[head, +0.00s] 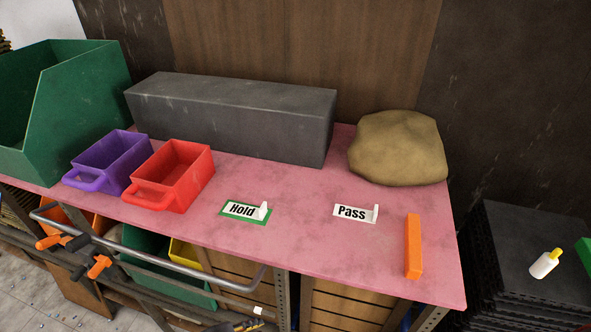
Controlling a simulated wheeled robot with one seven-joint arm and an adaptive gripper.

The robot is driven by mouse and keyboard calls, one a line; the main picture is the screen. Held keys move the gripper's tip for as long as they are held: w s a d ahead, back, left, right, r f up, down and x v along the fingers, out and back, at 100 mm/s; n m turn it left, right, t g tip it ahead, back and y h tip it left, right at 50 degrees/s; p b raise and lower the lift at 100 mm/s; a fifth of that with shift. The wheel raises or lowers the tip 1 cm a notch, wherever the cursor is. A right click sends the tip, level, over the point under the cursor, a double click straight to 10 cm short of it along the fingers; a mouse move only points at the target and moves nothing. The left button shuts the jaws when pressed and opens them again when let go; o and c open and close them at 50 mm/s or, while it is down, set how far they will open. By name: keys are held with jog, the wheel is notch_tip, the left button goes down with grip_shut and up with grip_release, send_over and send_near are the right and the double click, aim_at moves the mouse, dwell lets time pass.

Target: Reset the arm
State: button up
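The pink-topped table (300,233) carries a white "Hold" card (241,209) with a green border and a white "Pass" card (352,213). A small white upright piece (263,210) stands at the right end of the Hold card, and a similar one (375,213) at the right end of the Pass card. An orange bar (413,246) lies near the table's right edge.
A purple bin (112,158), red bin (180,175) and large green bin (85,110) stand at left. A grey block (235,118) and tan lump (398,148) line the back. A metal rail (160,260) runs along the front. The table's front middle is clear.

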jog(key=w+d+f+m+y+b, duration=0.1)
jog(key=d+f+m+b, duration=0.2)
jog(key=d+m+b, duration=0.4)
jog(key=w+d+f+m+y+b, duration=0.1)
jog(key=d+f+m+b, duration=0.2)
jog(key=d+m+b, duration=0.4)
jog(key=w+d+f+m+y+b, duration=0.2)
jog(key=d+m+b, duration=0.6)
jog(key=d, duration=0.4)
jog(key=shift+d+f, duration=0.25)
jog(key=shift+f, duration=0.4)
jog(key=shift+a, duration=0.1)
